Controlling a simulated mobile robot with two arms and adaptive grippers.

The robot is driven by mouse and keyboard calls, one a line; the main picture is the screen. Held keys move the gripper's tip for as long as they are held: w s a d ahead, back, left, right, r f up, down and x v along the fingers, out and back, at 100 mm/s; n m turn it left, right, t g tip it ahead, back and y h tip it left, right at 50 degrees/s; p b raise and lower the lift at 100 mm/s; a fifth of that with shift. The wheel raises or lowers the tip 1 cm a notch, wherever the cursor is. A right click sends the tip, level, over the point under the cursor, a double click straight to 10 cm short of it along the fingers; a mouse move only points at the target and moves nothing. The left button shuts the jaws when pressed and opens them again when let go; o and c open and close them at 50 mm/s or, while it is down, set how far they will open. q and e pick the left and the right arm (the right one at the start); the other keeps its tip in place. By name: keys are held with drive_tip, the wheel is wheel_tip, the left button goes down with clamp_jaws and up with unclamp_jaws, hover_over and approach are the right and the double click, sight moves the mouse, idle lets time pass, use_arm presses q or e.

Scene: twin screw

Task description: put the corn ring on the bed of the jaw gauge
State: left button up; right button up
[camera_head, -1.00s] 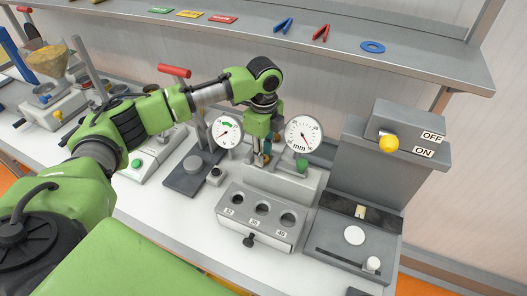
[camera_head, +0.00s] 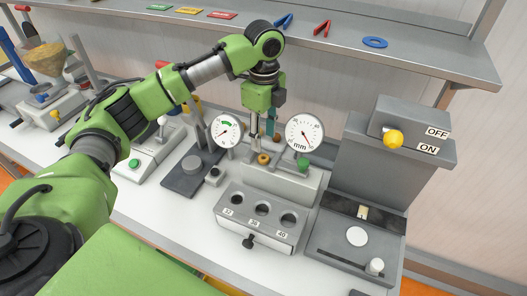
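The jaw gauge (camera_head: 283,182) is the grey block with two round dials at mid-picture. A small corn-coloured ring (camera_head: 263,159) shows between the dials, low on the gauge's bed. My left gripper (camera_head: 264,126) points down above it, clear of the ring. Its fingers look apart, with nothing seen between them, though they are small and partly hidden. A second small brownish part (camera_head: 277,137) shows just behind, too small to tell. My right gripper is out of view.
A grey block with several holes (camera_head: 262,209) stands in front of the gauge. A grey machine with a yellow knob (camera_head: 393,140) and ON/OFF labels stands right. A dark-based stand (camera_head: 191,175) is left. A shelf (camera_head: 350,55) with a blue ring (camera_head: 375,42) runs behind.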

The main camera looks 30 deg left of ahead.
use_arm(q)
drive_tip(key=shift+r+b, duration=0.45)
drive_tip(key=shift+r, duration=2.2)
